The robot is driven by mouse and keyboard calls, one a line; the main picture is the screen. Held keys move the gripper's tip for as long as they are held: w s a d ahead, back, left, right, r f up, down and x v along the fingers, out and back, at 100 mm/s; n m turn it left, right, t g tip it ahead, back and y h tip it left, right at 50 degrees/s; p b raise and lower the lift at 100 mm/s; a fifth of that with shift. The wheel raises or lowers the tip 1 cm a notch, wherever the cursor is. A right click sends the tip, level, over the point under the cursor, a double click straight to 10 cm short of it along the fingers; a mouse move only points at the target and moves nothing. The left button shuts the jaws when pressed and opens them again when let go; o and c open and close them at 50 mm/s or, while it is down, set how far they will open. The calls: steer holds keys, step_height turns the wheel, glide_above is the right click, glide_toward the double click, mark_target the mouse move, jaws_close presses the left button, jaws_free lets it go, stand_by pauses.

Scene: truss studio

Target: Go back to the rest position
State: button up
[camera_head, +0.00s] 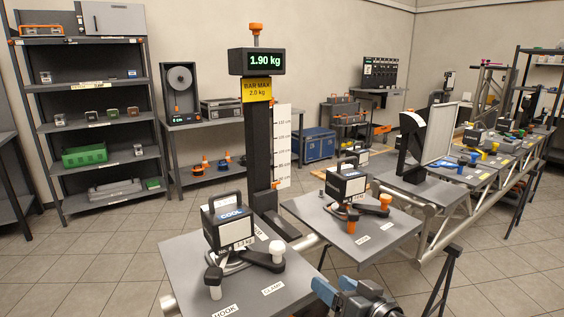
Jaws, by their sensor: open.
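My gripper (338,291), blue and dark grey, shows at the bottom edge, right of centre, partly cut off by the frame. It is open, and I see nothing held in it. It is in front of and to the right of the near grey table (185,262), apart from the lamp on it. The rest position itself is not marked in view.
A dark post with a 1.90 kg display (257,62) stands behind the near table. A second grey table (395,232) with a similar lamp (345,184) stands to the right. A truss (440,225) runs right. Shelves (85,125) line the left wall.

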steer(key=s+d+f+m+h, duration=0.1)
steer(key=s+d+f+h, duration=0.15)
steer(key=s, duration=0.55)
steer(key=s+d+f+m+h, duration=0.1)
steer(key=s+d+f, duration=0.25)
steer(key=s, duration=0.45)
steer(key=s+d+f+m+h, duration=0.15)
steer(key=s+f, duration=0.25)
steer(key=s, duration=0.4)
steer(key=s+d+r+h, duration=0.1)
steer(key=s+r, duration=0.3)
steer(key=s, duration=0.3)
steer(key=s+d+r+n+t, duration=0.1)
steer(key=s+r, duration=0.3)
steer(key=s, duration=0.4)
steer(key=s+d+r+n+h, duration=0.1)
steer(key=s+r, duration=0.4)
steer(key=s, duration=0.3)
steer(key=shift+s+h, duration=0.25)
steer(key=shift+h, duration=0.05)
steer(key=shift+c, duration=0.4)
